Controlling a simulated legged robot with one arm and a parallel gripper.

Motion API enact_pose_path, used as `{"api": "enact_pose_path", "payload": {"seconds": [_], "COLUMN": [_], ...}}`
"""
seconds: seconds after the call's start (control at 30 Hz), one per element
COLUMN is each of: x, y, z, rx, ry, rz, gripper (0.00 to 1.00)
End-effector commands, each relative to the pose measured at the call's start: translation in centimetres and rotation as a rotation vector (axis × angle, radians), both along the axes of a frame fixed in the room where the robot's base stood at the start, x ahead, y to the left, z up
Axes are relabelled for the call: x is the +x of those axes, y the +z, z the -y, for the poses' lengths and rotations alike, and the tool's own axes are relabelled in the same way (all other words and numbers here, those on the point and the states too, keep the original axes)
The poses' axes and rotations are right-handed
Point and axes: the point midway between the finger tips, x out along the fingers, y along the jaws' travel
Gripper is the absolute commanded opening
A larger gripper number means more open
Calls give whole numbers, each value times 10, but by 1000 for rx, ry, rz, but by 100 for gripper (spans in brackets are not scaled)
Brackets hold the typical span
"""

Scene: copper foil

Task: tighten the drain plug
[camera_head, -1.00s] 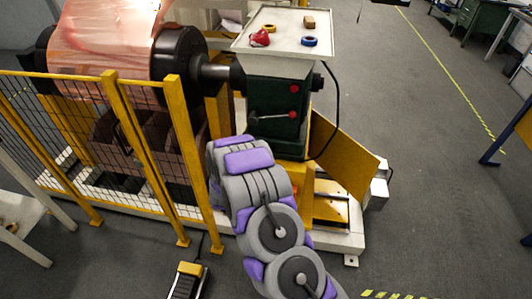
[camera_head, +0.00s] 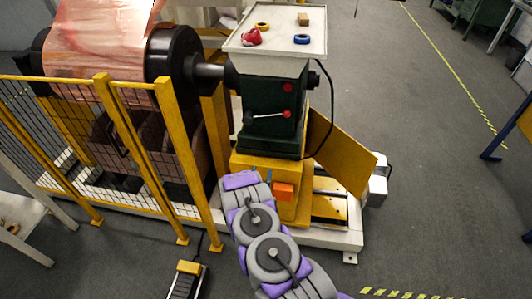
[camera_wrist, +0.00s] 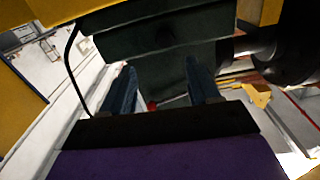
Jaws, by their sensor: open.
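The green machine housing (camera_head: 272,110) stands on a yellow base (camera_head: 300,207), with red knobs and a lever on its front. In the wrist view the green housing (camera_wrist: 150,45) fills the upper middle and carries a small dark round spot (camera_wrist: 165,37). I cannot tell whether this spot is the drain plug. My gripper (camera_wrist: 161,78) is open, its two dark blue fingers spread apart towards the housing with nothing seen held between them. In the head view my arm hides the gripper and part of the base.
A white tray top (camera_head: 272,42) holds tape rolls, a red item and a small block. Yellow mesh fencing (camera_head: 130,150) stands left, before a copper foil roll (camera_head: 95,40). A tilted yellow panel (camera_head: 340,155) and a black cable lie right.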

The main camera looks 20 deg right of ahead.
Motion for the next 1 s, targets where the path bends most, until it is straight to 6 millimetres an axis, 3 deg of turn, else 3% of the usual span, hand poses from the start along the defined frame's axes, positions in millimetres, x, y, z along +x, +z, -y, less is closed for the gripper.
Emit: {"api": "enact_pose_path", "payload": {"seconds": [0.2,0.6,1.0], "x": [36,87,110], "y": [0,1,0], "z": [19,58,69], "rx": [-8,-3,-6], "ry": [1,1,3], "rz": [4,6,-2], "gripper": [61,61,61]}}
